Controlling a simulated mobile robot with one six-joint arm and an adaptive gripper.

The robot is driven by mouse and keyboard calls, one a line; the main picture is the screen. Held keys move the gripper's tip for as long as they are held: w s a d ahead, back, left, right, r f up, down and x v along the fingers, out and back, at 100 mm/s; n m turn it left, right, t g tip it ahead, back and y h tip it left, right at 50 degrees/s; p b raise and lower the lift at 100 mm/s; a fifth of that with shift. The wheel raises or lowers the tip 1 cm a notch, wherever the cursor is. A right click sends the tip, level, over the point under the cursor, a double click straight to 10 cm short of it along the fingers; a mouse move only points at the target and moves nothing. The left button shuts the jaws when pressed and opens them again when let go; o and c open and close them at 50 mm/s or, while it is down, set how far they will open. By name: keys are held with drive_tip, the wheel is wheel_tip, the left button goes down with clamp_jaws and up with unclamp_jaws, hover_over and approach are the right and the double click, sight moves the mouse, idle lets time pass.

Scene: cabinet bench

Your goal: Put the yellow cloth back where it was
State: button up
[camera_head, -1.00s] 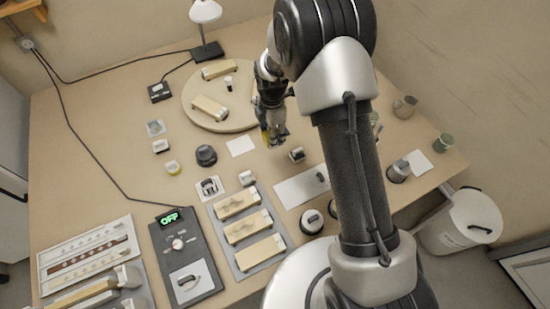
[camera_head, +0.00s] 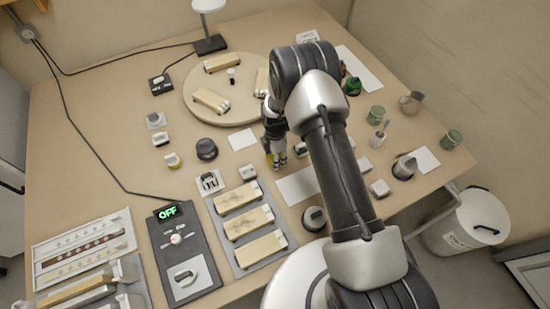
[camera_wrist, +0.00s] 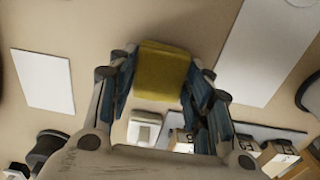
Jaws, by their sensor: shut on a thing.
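The yellow cloth (camera_wrist: 162,70) is a small folded block between the fingers of my gripper (camera_wrist: 163,82) in the wrist view. My gripper is shut on it, with one finger on each side. I cannot tell whether the cloth touches the bench.
A small white sheet (camera_head: 242,138) lies left of my gripper and a larger one (camera_head: 298,187) in front. A round wooden board (camera_head: 213,105) with blocks stands behind. A grey tray of wooden blocks (camera_head: 272,258) and a control box (camera_head: 190,278) lie nearer the front left.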

drive_tip(key=shift+f, duration=0.45)
drive_tip(key=shift+f, duration=0.2)
drive_tip(key=o, duration=1)
